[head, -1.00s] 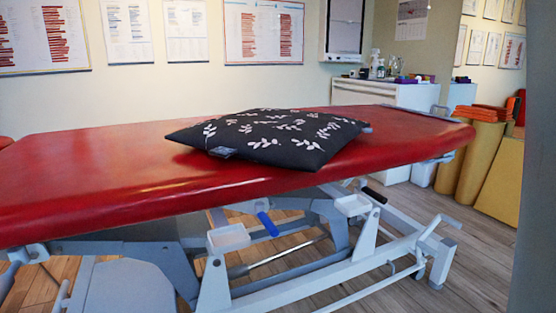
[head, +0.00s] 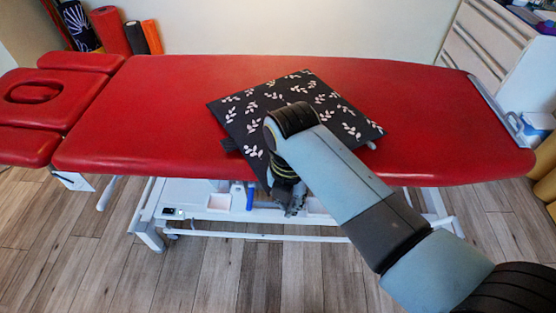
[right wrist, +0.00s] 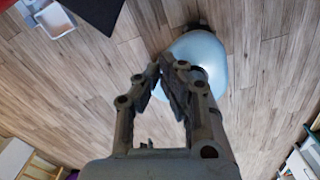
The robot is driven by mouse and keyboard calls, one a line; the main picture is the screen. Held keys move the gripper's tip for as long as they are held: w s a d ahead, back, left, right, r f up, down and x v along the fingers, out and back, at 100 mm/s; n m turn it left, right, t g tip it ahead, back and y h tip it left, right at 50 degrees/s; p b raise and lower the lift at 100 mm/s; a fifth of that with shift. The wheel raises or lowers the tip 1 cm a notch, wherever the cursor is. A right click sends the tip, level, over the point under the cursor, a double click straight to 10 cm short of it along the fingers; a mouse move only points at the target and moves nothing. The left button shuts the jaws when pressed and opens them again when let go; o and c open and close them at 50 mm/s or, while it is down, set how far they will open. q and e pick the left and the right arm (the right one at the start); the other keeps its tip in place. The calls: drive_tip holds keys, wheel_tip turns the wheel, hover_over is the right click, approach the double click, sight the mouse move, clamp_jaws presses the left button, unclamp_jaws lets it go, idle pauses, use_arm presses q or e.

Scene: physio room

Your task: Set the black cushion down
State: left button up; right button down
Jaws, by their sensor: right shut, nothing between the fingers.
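The black cushion (head: 338,112) has pale leaf sprigs and lies flat on the red treatment table (head: 180,90), turned at an angle. Part of its front edge is hidden behind my right arm. One dark corner of the cushion (right wrist: 95,10) also shows in the right wrist view, at the upper left. My right gripper (head: 290,208) hangs at the table's front edge, just in front of the cushion, pointing down. In the right wrist view its fingers (right wrist: 168,65) are shut with nothing between them. My left gripper is out of view.
A headrest with a face hole (head: 35,92) is at the far left. Coloured rolls (head: 110,32) stand behind it. White drawers (head: 485,45) stand at the right. Wooden floor is open in front.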

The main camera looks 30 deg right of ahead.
wheel_tip(320, 180, up, 5)
drive_tip(key=w+a+n+p, duration=0.1)
drive_tip(key=a+n+p, duration=0.1)
drive_tip(key=n+p, duration=0.1)
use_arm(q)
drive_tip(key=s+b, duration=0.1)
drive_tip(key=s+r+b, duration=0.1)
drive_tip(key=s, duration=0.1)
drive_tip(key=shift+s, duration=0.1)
use_arm(e)
drive_tip(key=w+d+f, duration=0.2)
drive_tip(key=w+f, duration=0.2)
drive_tip(key=f, duration=0.5)
drive_tip(key=shift+f, duration=0.2)
drive_tip(key=shift+w+d, duration=0.1)
